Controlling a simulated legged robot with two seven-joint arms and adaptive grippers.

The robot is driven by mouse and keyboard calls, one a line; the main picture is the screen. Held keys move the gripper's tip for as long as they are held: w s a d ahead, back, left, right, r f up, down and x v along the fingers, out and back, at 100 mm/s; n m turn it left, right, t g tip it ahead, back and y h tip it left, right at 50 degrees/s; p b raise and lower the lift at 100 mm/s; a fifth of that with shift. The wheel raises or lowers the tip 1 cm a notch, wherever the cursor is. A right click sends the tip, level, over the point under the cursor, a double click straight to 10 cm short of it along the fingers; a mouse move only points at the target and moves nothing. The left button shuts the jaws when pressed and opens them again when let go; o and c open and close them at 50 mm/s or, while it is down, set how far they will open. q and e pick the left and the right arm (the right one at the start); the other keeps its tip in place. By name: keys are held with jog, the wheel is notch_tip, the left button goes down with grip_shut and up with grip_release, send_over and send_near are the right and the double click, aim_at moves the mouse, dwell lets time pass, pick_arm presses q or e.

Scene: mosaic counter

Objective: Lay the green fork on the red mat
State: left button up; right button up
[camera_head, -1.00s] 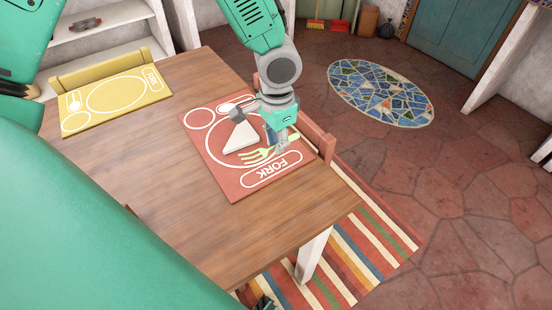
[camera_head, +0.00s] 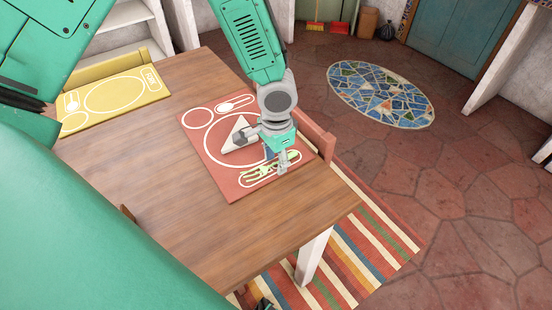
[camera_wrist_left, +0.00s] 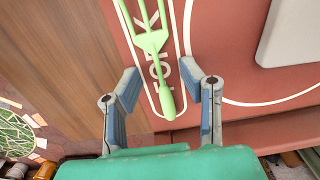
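The green fork (camera_head: 261,173) lies on the red mat (camera_head: 229,188), inside the white outline marked FORK. In the left wrist view the fork (camera_wrist_left: 152,42) has its tines toward the top and its handle end pointing at my gripper. The mat (camera_wrist_left: 219,20) shows under it. My left gripper (camera_head: 266,153) is over the mat, just above the fork, and partly hides it in the head view. In the left wrist view my left gripper (camera_wrist_left: 160,76) is open, with a finger on each side of the handle and gaps between. My right gripper does not show.
A white folded napkin (camera_head: 238,134) lies on the mat's plate outline, close to my left gripper. A yellow mat (camera_head: 118,98) lies at the table's far left. The wooden table (camera_head: 170,165) is bare between the mats. A red chair back (camera_head: 318,137) stands at the right edge.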

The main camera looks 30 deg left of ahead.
aim_at(276, 162)
pick_arm(q)
notch_tip(276, 162, up, 12)
jog(key=p, duration=0.2)
jog(key=shift+d+r, duration=0.15)
dwell(0.8)
